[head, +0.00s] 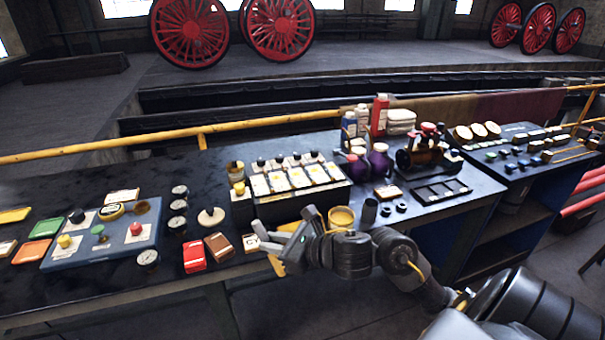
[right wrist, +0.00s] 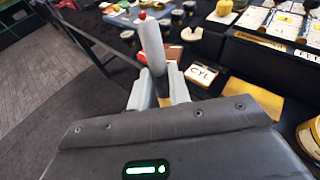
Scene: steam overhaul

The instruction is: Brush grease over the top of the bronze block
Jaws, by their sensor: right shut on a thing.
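My right gripper (head: 283,243) is over the front edge of the bench. In the right wrist view the gripper (right wrist: 160,92) is shut on a pale grey cylindrical thing (right wrist: 150,45) with a dark and brownish part between the fingers. It may be the brush, but I cannot see bristles. A yellow tin (head: 342,218), perhaps of grease, stands right of the gripper. My left gripper is not in view.
A card marked CYL (right wrist: 202,73) lies beside the gold piece. A red box (head: 194,257) and a brown one (head: 219,246) lie to the left. A dark rack (head: 300,200) with several labelled cells stands behind the gripper.

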